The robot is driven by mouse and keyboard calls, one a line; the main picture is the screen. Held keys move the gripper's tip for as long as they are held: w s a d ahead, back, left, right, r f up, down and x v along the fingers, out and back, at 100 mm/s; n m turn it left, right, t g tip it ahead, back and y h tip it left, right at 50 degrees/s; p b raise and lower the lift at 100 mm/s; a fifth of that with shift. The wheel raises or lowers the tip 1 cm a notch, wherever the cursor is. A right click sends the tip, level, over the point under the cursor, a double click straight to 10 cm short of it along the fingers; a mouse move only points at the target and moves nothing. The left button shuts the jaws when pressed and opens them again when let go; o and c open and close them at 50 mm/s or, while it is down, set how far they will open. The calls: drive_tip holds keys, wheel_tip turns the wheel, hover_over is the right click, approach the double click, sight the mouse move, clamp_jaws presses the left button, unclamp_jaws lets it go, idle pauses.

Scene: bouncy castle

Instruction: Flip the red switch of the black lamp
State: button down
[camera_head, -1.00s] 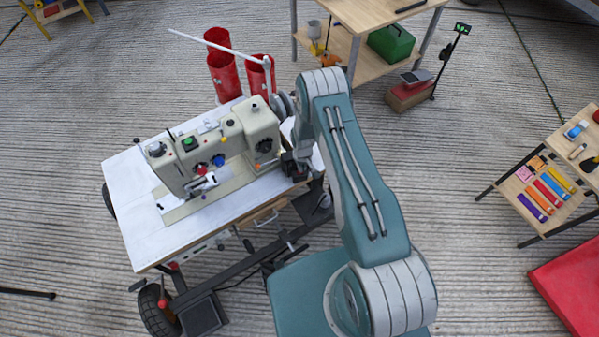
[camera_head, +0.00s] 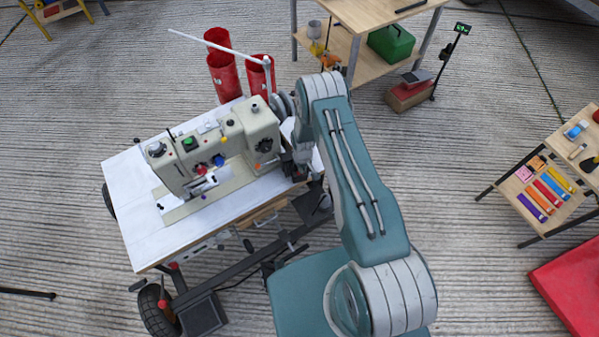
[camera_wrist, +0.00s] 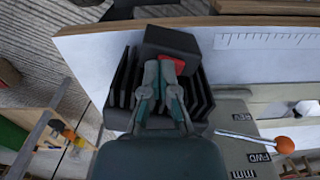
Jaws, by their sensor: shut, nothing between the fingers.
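The black lamp (camera_wrist: 172,42), a dark block with fins at its sides, is attached beside the sewing machine (camera_head: 220,150). It shows small and partly covered by my arm in the head view (camera_head: 290,166). Its red switch (camera_wrist: 179,66) is partly hidden behind my fingertips in the wrist view. My gripper (camera_wrist: 164,68) is shut and empty, with its tips right at the red switch, between the fins. I cannot tell whether the tips touch the switch.
The white sewing table (camera_head: 130,190) stands around the machine. An orange-knobbed lever (camera_wrist: 284,145) sticks out at the right in the wrist view. Red cylinders (camera_head: 226,75) stand behind the table.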

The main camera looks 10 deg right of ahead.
drive_tip(key=shift+r, duration=3.45)
